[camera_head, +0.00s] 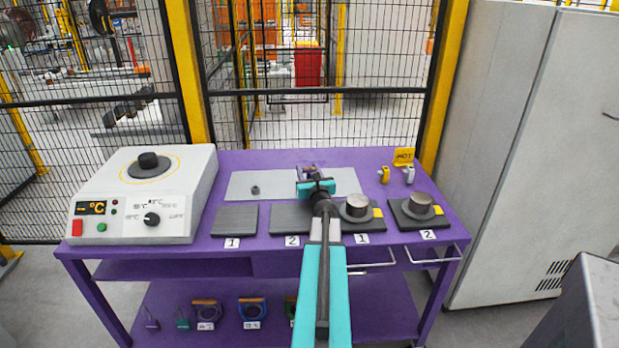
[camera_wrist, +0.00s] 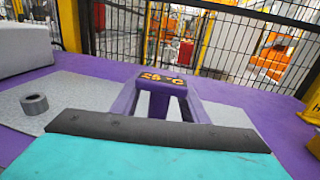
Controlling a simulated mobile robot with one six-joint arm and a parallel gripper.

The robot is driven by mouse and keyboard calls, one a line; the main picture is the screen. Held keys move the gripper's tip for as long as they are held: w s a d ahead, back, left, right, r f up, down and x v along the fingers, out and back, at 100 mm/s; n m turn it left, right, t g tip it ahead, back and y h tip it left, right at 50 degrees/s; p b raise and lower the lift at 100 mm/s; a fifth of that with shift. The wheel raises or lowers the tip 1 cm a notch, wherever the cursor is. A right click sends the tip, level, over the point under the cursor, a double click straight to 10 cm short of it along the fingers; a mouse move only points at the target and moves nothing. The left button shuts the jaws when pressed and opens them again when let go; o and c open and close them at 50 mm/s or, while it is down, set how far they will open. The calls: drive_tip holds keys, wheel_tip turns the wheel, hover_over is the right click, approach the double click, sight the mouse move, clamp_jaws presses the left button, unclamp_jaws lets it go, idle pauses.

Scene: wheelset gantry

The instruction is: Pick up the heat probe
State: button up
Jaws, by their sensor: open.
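A small purple device with orange digits (camera_wrist: 166,82), which I take to be the heat probe, stands just ahead of my gripper in the wrist view. In the head view only a small dark purple shape (camera_head: 309,170) shows there, beyond my teal gripper (camera_head: 316,184). My gripper is open over the grey mat. Purple bars show on both sides of the device in the wrist view; I cannot tell whether they are fingers or part of it. Its lower part is hidden by my gripper's black edge, and I cannot tell whether anything touches it.
A grey ring (camera_wrist: 34,104) lies on the mat (camera_head: 240,186) to the left. A white heater unit (camera_head: 130,225) stands at the table's left. Dark plates and metal cylinders (camera_head: 357,206) line the front. Small yellow (camera_head: 384,175) and grey (camera_head: 408,175) pieces stand by a HOT sign (camera_head: 404,156).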

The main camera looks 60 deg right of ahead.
sight(309, 171)
clamp_jaws()
drive_tip(key=shift+r, duration=0.15)
idle(0.4)
drive_tip(key=shift+r, duration=1.45)
drive_tip(key=v, duration=0.5)
drive_tip(key=w+a+r+v, duration=0.1)
drive_tip(key=v, duration=0.1)
drive_tip(key=shift+s+a+r+b, duration=0.1)
drive_tip(key=shift+s+a+b, duration=0.15)
drive_tip(key=shift+s+b, duration=0.05)
drive_tip(key=shift+s+a+r, duration=0.1)
drive_tip(key=shift+s+a, duration=0.05)
drive_tip(key=shift+r+p, duration=0.1)
drive_tip(key=shift+p, duration=0.9)
